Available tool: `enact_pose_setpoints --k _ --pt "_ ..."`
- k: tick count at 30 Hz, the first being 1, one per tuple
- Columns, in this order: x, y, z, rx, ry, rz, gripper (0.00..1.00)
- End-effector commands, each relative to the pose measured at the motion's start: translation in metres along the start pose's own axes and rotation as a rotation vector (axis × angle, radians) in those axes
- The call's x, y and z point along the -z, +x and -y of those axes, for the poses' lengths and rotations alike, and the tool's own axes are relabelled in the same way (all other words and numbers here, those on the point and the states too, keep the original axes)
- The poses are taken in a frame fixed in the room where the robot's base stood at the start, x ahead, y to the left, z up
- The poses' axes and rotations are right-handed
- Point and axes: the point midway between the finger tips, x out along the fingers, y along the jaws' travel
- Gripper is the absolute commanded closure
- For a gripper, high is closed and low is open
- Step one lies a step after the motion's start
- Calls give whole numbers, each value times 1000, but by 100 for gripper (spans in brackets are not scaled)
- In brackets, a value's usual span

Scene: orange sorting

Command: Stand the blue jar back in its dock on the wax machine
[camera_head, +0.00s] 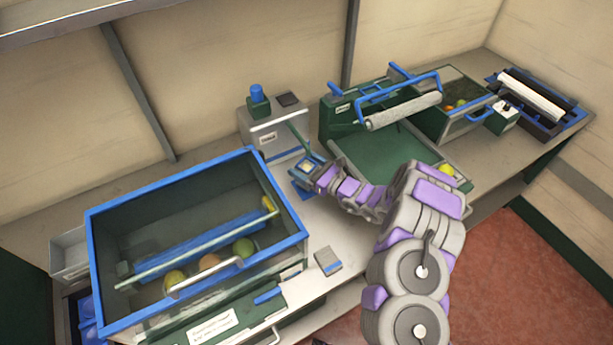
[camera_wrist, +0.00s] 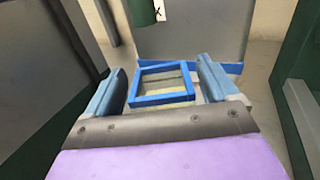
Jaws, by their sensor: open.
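The grey wax machine (camera_head: 275,133) stands against the back wall. A blue cylinder, which looks like the blue jar (camera_head: 256,92), stands upright on a green base (camera_head: 259,108) on the machine's top left. The lower part of a green cylinder (camera_wrist: 140,12) shows at the top of the wrist view; no blue jar shows there. My gripper (camera_head: 307,168) is low in front of the machine; its open fingers also show in the wrist view (camera_wrist: 165,88). A square blue frame (camera_wrist: 165,99) with a pale inside lies between them. I cannot tell whether they touch it.
A large blue-rimmed bin (camera_head: 196,174) with several fruits stands at the left. A green machine with a roller (camera_head: 403,110) stands at the right, close to my arm. A small grey block (camera_head: 328,261) lies on the counter (camera_head: 335,225), which has bare room around it.

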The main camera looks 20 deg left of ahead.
Motion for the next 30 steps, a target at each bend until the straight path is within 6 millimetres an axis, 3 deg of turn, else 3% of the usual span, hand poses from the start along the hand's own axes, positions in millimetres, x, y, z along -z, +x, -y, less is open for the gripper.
enact_pose_setpoints --k 4,13,30 --pt "0 13 2 0 -3 3 13" --pt "-4 11 4 2 1 8 14" --pt "-1 14 3 1 1 2 68"
